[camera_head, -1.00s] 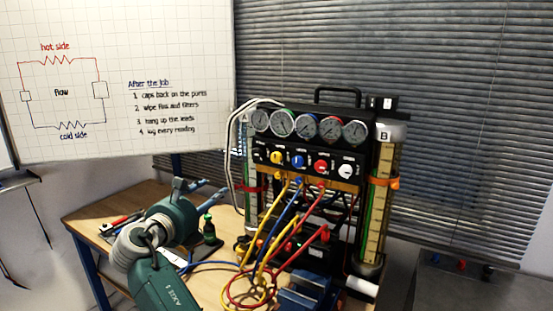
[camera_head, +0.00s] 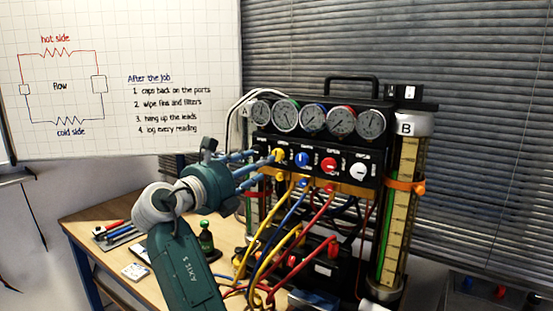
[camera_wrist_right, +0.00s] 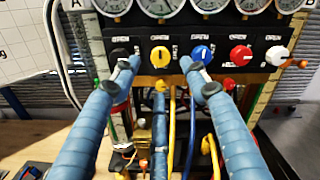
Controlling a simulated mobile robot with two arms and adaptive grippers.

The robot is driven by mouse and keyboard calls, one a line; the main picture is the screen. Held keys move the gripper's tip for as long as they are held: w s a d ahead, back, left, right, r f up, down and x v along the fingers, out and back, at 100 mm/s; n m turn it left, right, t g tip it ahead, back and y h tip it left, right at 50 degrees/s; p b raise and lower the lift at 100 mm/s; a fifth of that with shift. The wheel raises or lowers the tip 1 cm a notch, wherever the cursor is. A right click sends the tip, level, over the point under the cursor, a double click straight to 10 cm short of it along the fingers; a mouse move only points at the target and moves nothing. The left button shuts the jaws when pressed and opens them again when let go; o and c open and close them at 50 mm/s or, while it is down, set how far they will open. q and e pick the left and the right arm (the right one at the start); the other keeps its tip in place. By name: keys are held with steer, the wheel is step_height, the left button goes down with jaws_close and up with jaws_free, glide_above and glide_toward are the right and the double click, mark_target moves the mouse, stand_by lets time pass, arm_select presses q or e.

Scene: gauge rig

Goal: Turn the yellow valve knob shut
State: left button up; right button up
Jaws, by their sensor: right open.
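The yellow valve knob (camera_head: 279,154) is the leftmost coloured knob on the black gauge panel (camera_head: 338,171). In the right wrist view the yellow knob (camera_wrist_right: 160,56) shows centred, with an OPEN label above it; its exact pointer angle is hard to read. My right gripper (camera_head: 266,158) reaches the panel from the left. In the wrist view its blue fingers (camera_wrist_right: 160,68) are spread, two tips either side of the knob and a third below it. I cannot tell whether any tip touches the knob. My left gripper is not in view.
A blue knob (camera_wrist_right: 203,53) is close beside the right fingertip. Red (camera_head: 329,165) and white (camera_head: 358,172) knobs follow to the right. Gauges (camera_head: 313,117) sit above. Yellow, blue and red hoses (camera_head: 318,212) hang below. A green bottle (camera_head: 206,237) stands on the wooden table.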

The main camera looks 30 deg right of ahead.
mark_target(278, 155)
steer(key=p+x, duration=0.1)
steer(key=x, duration=0.7)
steer(key=shift+w+d, duration=0.1)
jaws_close()
